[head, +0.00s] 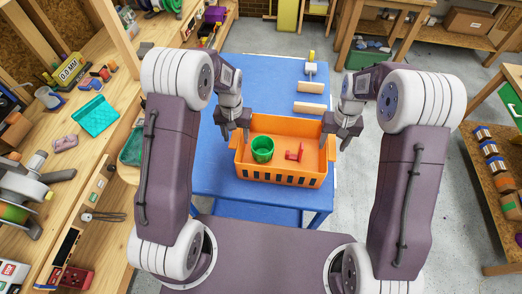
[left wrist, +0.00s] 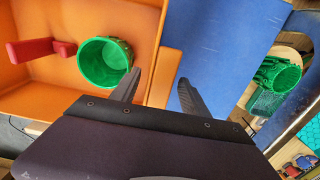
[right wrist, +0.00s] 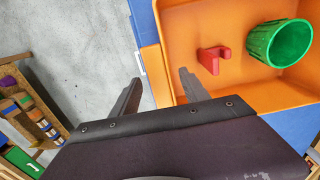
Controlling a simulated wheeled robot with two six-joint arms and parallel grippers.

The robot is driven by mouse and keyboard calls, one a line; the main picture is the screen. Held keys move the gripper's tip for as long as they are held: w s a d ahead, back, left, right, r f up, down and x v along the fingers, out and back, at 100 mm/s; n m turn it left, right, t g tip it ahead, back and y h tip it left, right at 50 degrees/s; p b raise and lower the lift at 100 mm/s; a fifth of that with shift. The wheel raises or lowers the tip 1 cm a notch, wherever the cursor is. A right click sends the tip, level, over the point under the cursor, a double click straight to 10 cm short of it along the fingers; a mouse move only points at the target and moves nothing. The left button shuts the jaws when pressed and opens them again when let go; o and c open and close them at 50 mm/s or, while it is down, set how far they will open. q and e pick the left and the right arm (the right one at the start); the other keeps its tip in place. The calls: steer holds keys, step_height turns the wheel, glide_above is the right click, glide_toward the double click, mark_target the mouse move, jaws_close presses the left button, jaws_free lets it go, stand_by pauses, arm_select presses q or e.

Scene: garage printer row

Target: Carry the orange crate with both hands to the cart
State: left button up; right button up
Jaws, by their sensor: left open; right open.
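The orange crate (head: 284,178) stands upright on a blue-topped table (head: 262,95). A green cup-like container (head: 262,149) and a small red part (head: 296,152) are inside it. My left gripper (head: 234,136) is open at the crate's left end; in the left wrist view its fingers (left wrist: 157,88) lie either side of the crate's orange end lug. My right gripper (head: 336,138) is open at the right end; in the right wrist view its fingers (right wrist: 160,88) straddle the orange edge there. I cannot tell whether any finger touches the crate. I cannot identify the cart.
Wooden blocks (head: 309,107) lie on the table behind the crate. A cluttered wooden workbench (head: 100,170) runs along the left. A low shelf with spools (head: 490,160) is at the right. Grey floor (head: 440,90) is clear between the table and that shelf.

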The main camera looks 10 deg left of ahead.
arm_select(q)
step_height(320, 180, up, 12)
arm_select(e)
step_height(320, 180, up, 12)
stand_by(0.5)
arm_select(q)
steer(key=shift+f, duration=0.1)
steer(key=s+f+b, duration=0.2)
steer(key=s+f, duration=0.3)
steer(key=s, duration=0.3)
steer(key=s+a+f+t+b, duration=0.1)
steer(key=s+f+b, duration=0.2)
steer(key=s+f, duration=0.3)
steer(key=shift+s+a, duration=0.25)
steer(key=shift+s, duration=1.3)
arm_select(e)
steer(key=s+d+f+t, duration=0.1)
steer(key=s+f, duration=1.2)
steer(key=s, duration=0.4)
steer(key=shift+d+f, duration=0.2)
steer(key=shift+d, duration=0.05)
arm_select(q)
steer(key=shift+s+r, duration=0.15)
steer(key=shift+s, duration=0.05)
arm_select(e)
steer(key=shift+s+r, duration=0.1)
steer(key=shift+s, duration=0.15)
